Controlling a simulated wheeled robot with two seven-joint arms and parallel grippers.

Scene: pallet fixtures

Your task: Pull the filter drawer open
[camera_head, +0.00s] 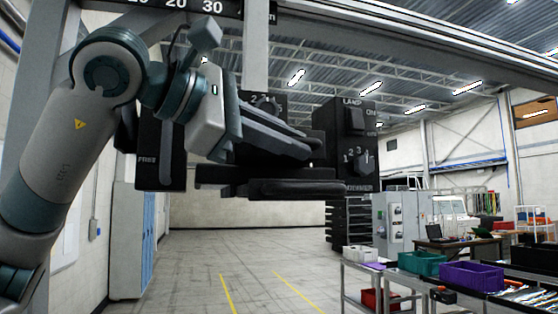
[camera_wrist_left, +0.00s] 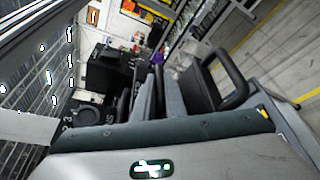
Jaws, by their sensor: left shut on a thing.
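A black instrument fixture hangs from a grey frame in the head view, with dials, a FREE slider panel (camera_head: 160,158) and a LAMP switch panel (camera_head: 345,145). The filter drawer (camera_head: 297,188) appears as a black slab low between these panels. My left gripper (camera_head: 305,148) reaches in from the left, just above the slab's front, and is shut on a black part of the drawer. Its grey fingers (camera_wrist_left: 163,90) show in the left wrist view beside a black looped handle (camera_wrist_left: 235,80). The exact contact is hidden. My right gripper is out of view.
A dial (camera_head: 360,165) sits on the right panel, close to the drawer. Carts with a green bin (camera_head: 422,263) and a purple bin (camera_head: 472,276) stand at lower right. The floor (camera_head: 240,250) below is open.

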